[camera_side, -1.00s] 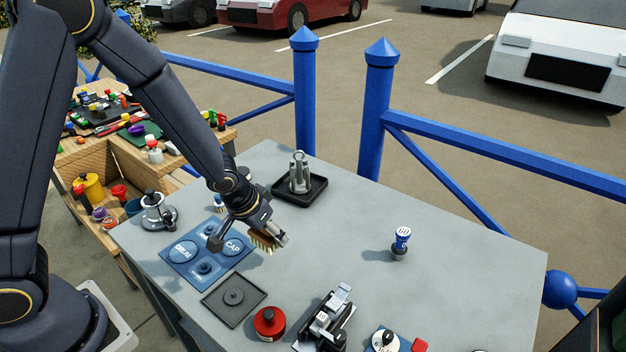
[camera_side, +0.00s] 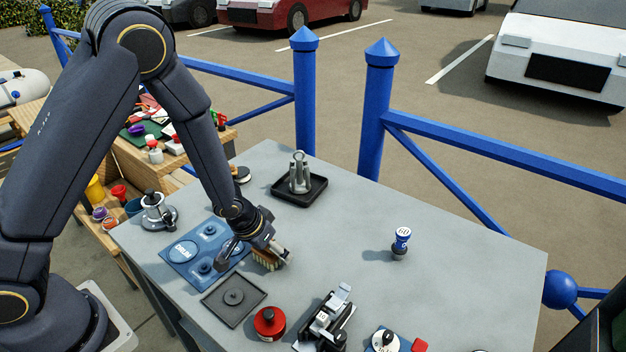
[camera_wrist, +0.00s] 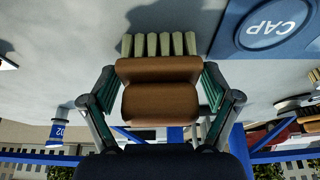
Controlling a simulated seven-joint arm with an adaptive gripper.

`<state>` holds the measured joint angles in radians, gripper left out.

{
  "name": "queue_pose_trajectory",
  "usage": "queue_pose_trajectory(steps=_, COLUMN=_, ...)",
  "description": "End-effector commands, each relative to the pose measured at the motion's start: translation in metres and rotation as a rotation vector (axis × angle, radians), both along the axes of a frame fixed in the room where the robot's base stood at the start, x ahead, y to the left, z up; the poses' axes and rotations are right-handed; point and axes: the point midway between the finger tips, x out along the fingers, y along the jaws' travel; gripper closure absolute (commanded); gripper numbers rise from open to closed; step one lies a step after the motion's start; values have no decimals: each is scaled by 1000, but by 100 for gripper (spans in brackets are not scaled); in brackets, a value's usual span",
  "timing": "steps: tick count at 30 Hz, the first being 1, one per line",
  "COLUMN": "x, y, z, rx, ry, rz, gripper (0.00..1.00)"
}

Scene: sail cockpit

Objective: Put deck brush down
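The deck brush (camera_side: 266,259) has a brown wooden back and pale bristles. In the wrist view the brush (camera_wrist: 160,92) sits between both fingers of my gripper (camera_wrist: 160,100), with the bristles facing the grey table. My gripper (camera_side: 270,245) is shut on the brush. In the side view the brush is low over the table top (camera_side: 340,225), just right of the blue mat and behind the square black tray. I cannot tell whether the bristles touch the table.
Around the brush are the blue mat (camera_side: 181,252) with CAP marking in the wrist view, black tray (camera_side: 212,305), red round container (camera_side: 269,322), winch (camera_side: 157,212), silver part (camera_side: 299,174) in a black tray, and blue bottle (camera_side: 401,240). The table's middle is clear.

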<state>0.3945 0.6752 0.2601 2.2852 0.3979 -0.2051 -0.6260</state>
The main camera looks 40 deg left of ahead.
Motion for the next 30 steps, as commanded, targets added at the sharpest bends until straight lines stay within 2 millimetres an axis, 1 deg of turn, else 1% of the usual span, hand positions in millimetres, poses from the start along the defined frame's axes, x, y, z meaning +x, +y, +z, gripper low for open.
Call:
queue_pose_trajectory(steps=10, x=0, y=0, z=1, rx=0, ry=-1, rz=1, gripper=5)
queue_pose_trajectory(steps=14, x=-1, y=0, z=9, rx=-2, ry=-3, rz=1, gripper=5)
queue_pose_trajectory(steps=17, x=-7, y=0, z=24, rx=-3, ry=-5, rz=1, gripper=5)
queue_pose_trajectory(steps=24, x=-26, y=0, z=71, rx=-4, ry=-7, rz=3, gripper=5)
queue_pose_trajectory(steps=30, x=-39, y=0, z=101, rx=-3, ry=-4, rz=2, gripper=5)
